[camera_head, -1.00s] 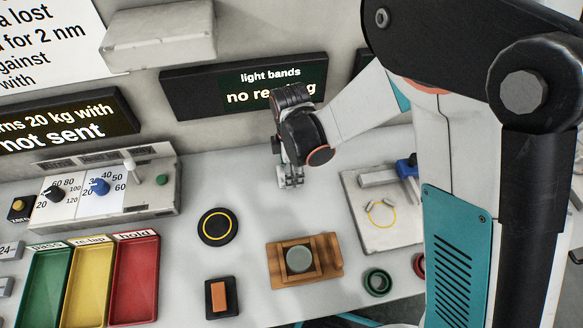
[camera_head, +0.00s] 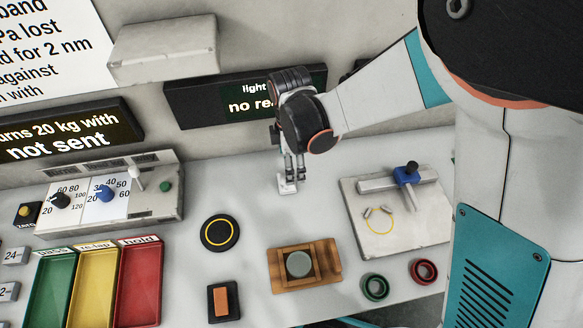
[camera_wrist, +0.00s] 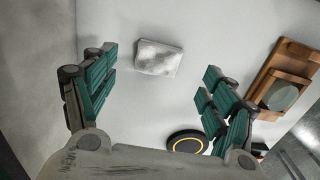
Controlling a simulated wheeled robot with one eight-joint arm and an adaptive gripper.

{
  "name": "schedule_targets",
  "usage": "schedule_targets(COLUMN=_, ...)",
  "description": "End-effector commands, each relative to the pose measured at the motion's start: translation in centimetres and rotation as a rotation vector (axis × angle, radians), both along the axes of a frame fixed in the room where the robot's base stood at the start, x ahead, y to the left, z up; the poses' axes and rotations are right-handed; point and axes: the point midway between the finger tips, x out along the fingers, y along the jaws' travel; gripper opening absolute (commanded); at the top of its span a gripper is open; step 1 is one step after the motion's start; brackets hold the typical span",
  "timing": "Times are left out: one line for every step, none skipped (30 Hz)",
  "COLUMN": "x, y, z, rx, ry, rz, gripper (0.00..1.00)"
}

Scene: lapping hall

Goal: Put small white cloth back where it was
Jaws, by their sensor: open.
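The small white cloth (camera_wrist: 158,57) lies on the pale bench top, a light, roughly rectangular patch in the wrist view. In the head view it shows (camera_head: 287,186) just under my gripper (camera_head: 291,172), near the back of the bench. In the wrist view my gripper (camera_wrist: 160,88) has its two green-padded fingers spread wide. The cloth appears in the gap beyond them, touched by neither. My gripper is open and empty.
A black disc with a yellow ring (camera_head: 220,233) and a wooden holder with a grey-green disc (camera_head: 277,269) lie nearer the front. A plate with a blue-clamped fixture (camera_head: 400,225) is to the right. A control box (camera_head: 150,200) and coloured trays (camera_head: 137,285) stand left.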

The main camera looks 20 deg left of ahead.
Motion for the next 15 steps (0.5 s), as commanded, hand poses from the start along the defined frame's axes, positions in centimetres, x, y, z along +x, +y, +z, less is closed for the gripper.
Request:
schedule_targets(x=0.0, y=0.0, z=1.4, rx=0.000, ry=0.000, rz=0.000, gripper=0.78)
schedule_targets(x=0.0, y=0.0, z=1.9, rx=0.000, ry=0.000, rz=0.000, gripper=0.78)
schedule_targets(x=0.0, y=0.0, z=2.6, rx=0.000, ry=0.000, rz=0.000, gripper=0.78)
schedule_targets(x=0.0, y=0.0, z=3.0, rx=0.000, ry=0.000, rz=0.000, gripper=0.78)
schedule_targets(x=0.0, y=0.0, z=3.4, rx=0.000, ry=0.000, rz=0.000, gripper=0.78)
schedule_targets(x=0.0, y=0.0, z=3.9, rx=0.000, ry=0.000, rz=0.000, gripper=0.78)
schedule_targets(x=0.0, y=0.0, z=4.2, rx=0.000, ry=0.000, rz=0.000, gripper=0.78)
schedule_targets(x=0.0, y=0.1, z=4.4, rx=0.000, ry=0.000, rz=0.000, gripper=0.78)
schedule_targets(x=0.0, y=0.1, z=4.7, rx=0.000, ry=0.000, rz=0.000, gripper=0.78)
schedule_targets(x=0.0, y=0.1, z=4.9, rx=0.000, ry=0.000, rz=0.000, gripper=0.78)
schedule_targets(x=0.0, y=0.1, z=5.0, rx=0.000, ry=0.000, rz=0.000, gripper=0.78)
schedule_targets(x=0.0, y=0.1, z=5.1, rx=0.000, ry=0.000, rz=0.000, gripper=0.78)
schedule_targets(x=0.0, y=0.1, z=5.2, rx=0.000, ry=0.000, rz=0.000, gripper=0.78)
schedule_targets(x=0.0, y=0.1, z=5.2, rx=0.000, ry=0.000, rz=0.000, gripper=0.78)
schedule_targets(x=0.0, y=0.1, z=5.2, rx=0.000, ry=0.000, rz=0.000, gripper=0.78)
